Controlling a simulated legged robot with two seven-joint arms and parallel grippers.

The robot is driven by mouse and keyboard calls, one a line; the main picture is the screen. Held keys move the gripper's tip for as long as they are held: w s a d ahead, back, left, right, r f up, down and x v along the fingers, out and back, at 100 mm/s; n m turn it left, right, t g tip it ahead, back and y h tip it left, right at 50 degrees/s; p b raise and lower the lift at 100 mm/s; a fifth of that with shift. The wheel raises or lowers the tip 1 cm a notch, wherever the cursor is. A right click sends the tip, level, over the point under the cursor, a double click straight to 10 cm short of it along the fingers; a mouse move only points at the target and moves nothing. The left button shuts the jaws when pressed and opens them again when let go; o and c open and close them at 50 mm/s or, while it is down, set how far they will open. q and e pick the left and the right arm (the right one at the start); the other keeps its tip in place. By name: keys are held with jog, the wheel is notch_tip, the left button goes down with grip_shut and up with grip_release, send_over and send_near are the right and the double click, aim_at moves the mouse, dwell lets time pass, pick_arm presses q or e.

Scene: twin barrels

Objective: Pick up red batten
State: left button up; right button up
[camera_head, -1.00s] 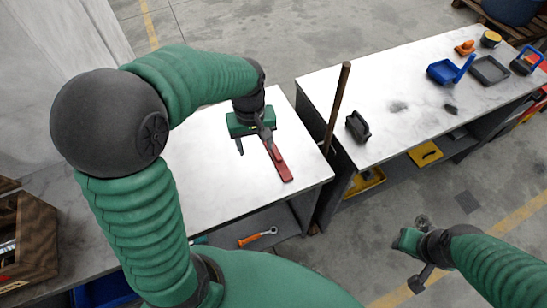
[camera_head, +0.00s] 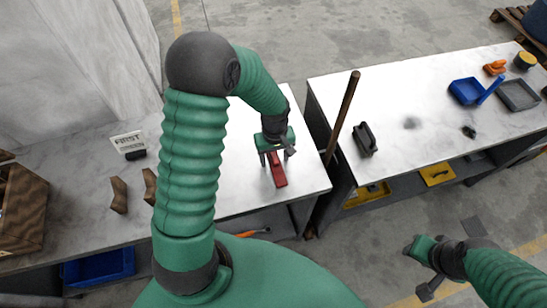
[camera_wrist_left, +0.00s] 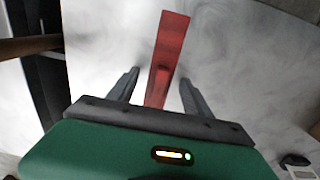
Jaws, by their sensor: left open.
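The red batten (camera_head: 279,178) lies on the white tabletop near its front right corner. In the left wrist view the red batten (camera_wrist_left: 168,58) runs lengthwise between the two fingers, with a gap on each side. My left gripper (camera_head: 271,162) is open above the batten's near part; in the wrist view its fingers (camera_wrist_left: 157,88) straddle the batten without visible contact. Part of the batten is hidden behind the gripper. My right gripper (camera_head: 420,270) is at the lower right, over the floor and away from the batten; its jaws are too unclear to read.
A wooden pole (camera_head: 343,115) stands in the gap between the two tables. The right table holds a black handled tool (camera_head: 365,140), a blue dustpan (camera_head: 467,91) and a grey tray (camera_head: 518,95). A sign (camera_head: 128,142) and wooden blocks (camera_head: 119,195) stand on the left.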

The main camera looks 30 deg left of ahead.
pick_arm(q)
jog(key=shift+d+f, duration=0.1)
jog(key=shift+d, duration=0.05)
jog(key=shift+s+d, duration=0.1)
jog(key=shift+d, duration=0.05)
jog(key=shift+c, duration=0.5)
jog(key=shift+a, duration=0.2)
grip_shut()
